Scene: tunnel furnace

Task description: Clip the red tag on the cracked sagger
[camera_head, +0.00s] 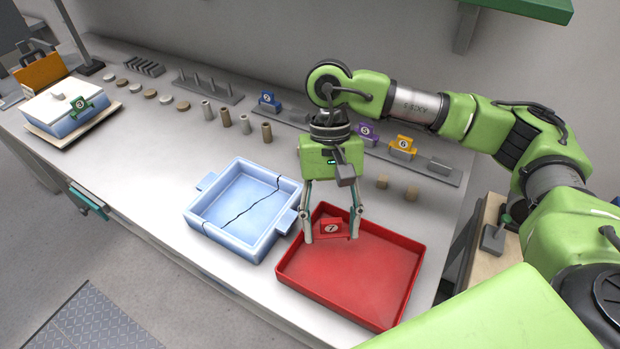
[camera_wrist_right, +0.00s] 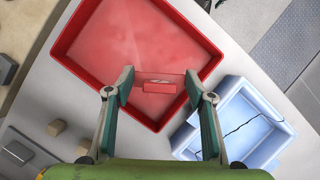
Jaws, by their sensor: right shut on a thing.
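The cracked sagger (camera_head: 243,207) is a pale blue open box with side lugs, standing on the table left of the red tray. A dark crack line runs across its floor and walls; it also shows at the right of the wrist view (camera_wrist_right: 235,122). My right gripper (camera_head: 332,235) points down above the tray's far left part, beside the sagger. The tag also shows between the fingertips in the right wrist view (camera_wrist_right: 158,87). My left gripper is out of view.
The red tray (camera_head: 372,278) looks otherwise empty. Behind are blue (camera_head: 269,101), purple (camera_head: 366,132) and yellow (camera_head: 403,146) tags on a rail, with small posts and discs. A lidded box with a green tag (camera_head: 80,105) stands far left. Table left of the sagger is clear.

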